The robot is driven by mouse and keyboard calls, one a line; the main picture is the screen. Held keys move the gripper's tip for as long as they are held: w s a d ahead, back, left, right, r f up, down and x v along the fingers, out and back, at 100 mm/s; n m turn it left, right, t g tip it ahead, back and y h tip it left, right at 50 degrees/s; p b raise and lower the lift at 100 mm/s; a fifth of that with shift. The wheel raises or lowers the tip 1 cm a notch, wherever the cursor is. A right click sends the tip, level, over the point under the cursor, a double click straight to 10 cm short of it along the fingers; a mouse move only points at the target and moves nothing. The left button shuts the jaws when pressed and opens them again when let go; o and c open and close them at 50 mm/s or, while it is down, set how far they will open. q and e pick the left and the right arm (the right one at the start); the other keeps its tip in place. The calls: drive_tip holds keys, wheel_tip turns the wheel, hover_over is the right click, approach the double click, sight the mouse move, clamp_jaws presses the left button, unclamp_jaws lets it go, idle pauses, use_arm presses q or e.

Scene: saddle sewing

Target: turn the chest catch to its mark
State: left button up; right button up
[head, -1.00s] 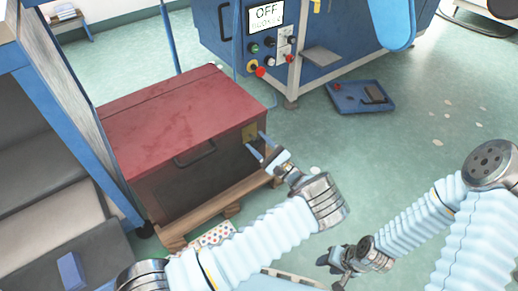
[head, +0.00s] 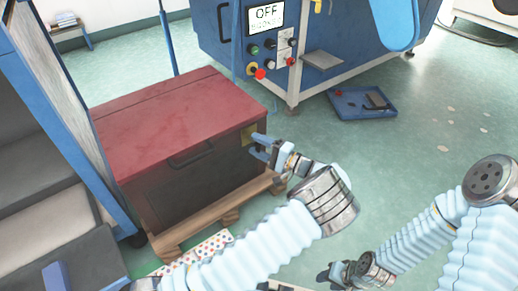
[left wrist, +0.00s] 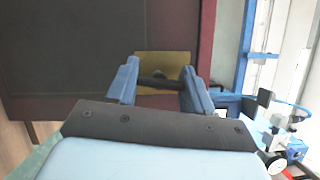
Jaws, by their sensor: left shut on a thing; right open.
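The chest (head: 190,172) has a red lid and dark sides and stands on a wooden pallet. Its brass catch plate (head: 249,134) is at the right end of the front face, partly hidden by my left gripper (head: 259,147). In the left wrist view, the brass plate (left wrist: 176,61) lies straight ahead, with the dark bar of the catch (left wrist: 160,82) across it. My left gripper (left wrist: 160,84) is shut on the catch, one blue finger at each end of the bar. I cannot make out a mark. My right gripper (head: 338,274) is open and empty, low over the floor.
A blue machine (head: 325,50) with a display reading OFF stands behind the chest. A blue tray (head: 350,114) lies on the floor at its foot. A blue-framed rack (head: 75,115) stands close on the left. The floor right of the chest is mostly clear.

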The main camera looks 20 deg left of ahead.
use_arm(q)
drive_tip(key=shift+f+n+g+h+b, duration=0.1)
drive_tip(key=shift+n+g+h+b, duration=0.2)
drive_tip(key=shift+n, duration=0.5)
drive_tip(key=o, duration=1)
drive_tip(key=shift+o, duration=0.2)
drive_tip(key=p+v, duration=0.1)
drive_tip(key=v, duration=1.3)
drive_tip(key=shift+a, duration=0.1)
